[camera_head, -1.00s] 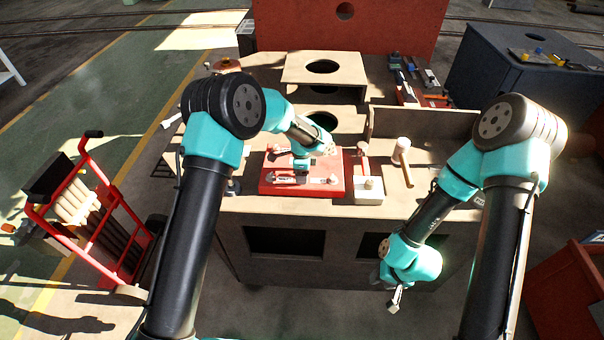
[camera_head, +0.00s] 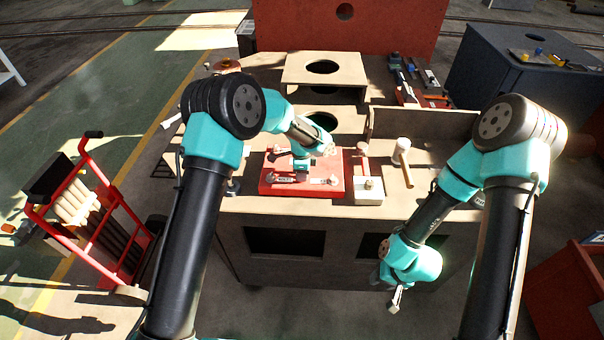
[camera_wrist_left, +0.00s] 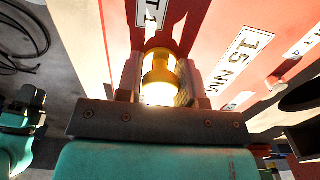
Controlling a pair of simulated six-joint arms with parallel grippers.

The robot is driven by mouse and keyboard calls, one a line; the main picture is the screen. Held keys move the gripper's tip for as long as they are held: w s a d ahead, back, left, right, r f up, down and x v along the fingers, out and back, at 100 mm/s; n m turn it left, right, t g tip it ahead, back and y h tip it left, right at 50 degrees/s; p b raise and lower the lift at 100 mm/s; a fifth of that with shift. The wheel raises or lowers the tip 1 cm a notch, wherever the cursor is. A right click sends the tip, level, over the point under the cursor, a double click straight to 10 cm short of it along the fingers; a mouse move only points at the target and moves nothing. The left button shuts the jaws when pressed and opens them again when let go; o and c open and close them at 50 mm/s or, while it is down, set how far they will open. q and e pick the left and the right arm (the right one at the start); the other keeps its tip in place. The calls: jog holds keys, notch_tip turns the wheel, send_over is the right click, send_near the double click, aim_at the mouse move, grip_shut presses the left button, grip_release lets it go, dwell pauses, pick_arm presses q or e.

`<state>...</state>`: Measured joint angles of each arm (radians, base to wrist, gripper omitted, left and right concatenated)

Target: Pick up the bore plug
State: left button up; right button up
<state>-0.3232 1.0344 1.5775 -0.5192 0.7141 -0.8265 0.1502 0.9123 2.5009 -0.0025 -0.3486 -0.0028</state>
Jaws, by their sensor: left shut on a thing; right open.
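The bore plug looks to be the short cylinder (camera_wrist_left: 160,78) with a yellow band in the left wrist view, lit very brightly. It sits between the two fingers of my left gripper (camera_wrist_left: 158,85), which is shut on it. In the head view my left gripper (camera_head: 301,175) points down over the red board (camera_head: 275,188) on the bench; the plug is too small to make out there. Whether it still touches the board cannot be told. My right gripper (camera_head: 396,299) is open and empty, hanging in front of the bench.
A red-handled tool on a pale block (camera_head: 368,191) and a pale mallet (camera_head: 402,150) stand right of the board. A wooden stand with round holes (camera_head: 323,68) is behind. A red hand cart (camera_head: 95,220) stands left.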

pick_arm(q)
jog(key=shift+r, duration=0.1)
jog(key=shift+r, duration=0.6)
notch_tip(320, 180, up, 2)
jog(key=s+r, duration=0.1)
jog(key=s, duration=1.5)
jog(key=shift+d+r, duration=0.3)
jog(key=shift+d, duration=0.15)
jog(key=shift+r, duration=0.1)
jog(key=shift+r, duration=0.65)
jog(key=shift+w, duration=0.1)
